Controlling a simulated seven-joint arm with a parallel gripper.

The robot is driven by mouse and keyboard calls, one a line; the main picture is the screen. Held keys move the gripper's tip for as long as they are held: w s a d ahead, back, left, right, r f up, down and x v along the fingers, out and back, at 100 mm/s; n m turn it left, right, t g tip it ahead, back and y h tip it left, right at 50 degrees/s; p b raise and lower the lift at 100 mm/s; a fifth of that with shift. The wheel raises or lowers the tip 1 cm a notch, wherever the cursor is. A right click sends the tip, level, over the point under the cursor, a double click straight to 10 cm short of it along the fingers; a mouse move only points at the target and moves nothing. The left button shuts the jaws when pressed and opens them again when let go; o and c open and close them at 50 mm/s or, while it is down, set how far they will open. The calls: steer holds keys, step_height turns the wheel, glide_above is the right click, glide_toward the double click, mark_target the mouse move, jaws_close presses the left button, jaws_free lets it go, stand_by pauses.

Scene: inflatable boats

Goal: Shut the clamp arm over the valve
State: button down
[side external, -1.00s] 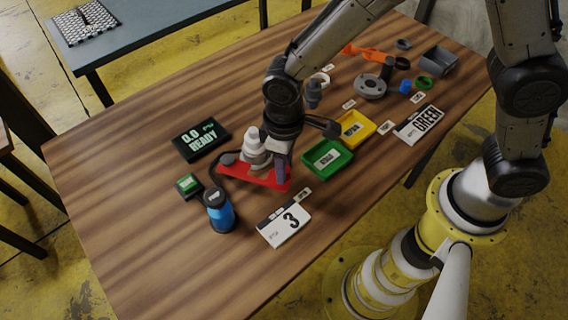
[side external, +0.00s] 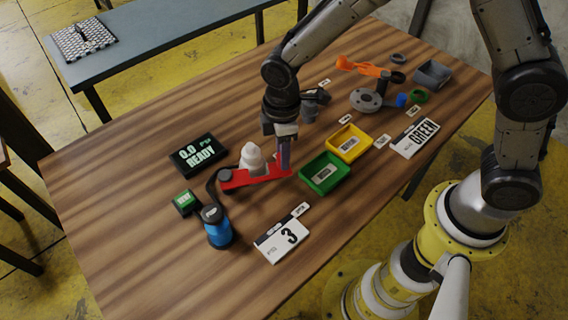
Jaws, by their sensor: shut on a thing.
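A red clamp arm (side external: 247,180) lies low over the table, running from a dark pivot at its left end to my gripper at its right end. A white stepped valve (side external: 251,155) stands upright just behind the red arm; its lower part is partly hidden. My gripper (side external: 285,166) points down and is shut on the right end of the clamp arm. The exact finger contact is too small to see clearly. I cannot tell whether the arm touches the valve.
A green tray (side external: 345,183) stands close to the right of my gripper, with a yellow tray (side external: 368,149) beyond it. A blue pump (side external: 219,235) with a dark hose is at front left. A display (side external: 198,155) reads "0.0 READY". Free table lies left.

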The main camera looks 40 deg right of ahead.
steer(key=w+n, duration=0.1)
steer(key=w+d+n, duration=0.1)
steer(key=w, duration=0.1)
steer(key=shift+r+n, duration=0.1)
steer(key=shift+n, duration=0.2)
steer(key=shift+w+d+n, duration=0.2)
steer(key=shift+w+n, duration=1.3)
steer(key=shift+w, duration=0.2)
steer(key=c, duration=0.6)
jaws_free()
step_height(320, 180, up, 14)
steer(key=shift+f, duration=0.1)
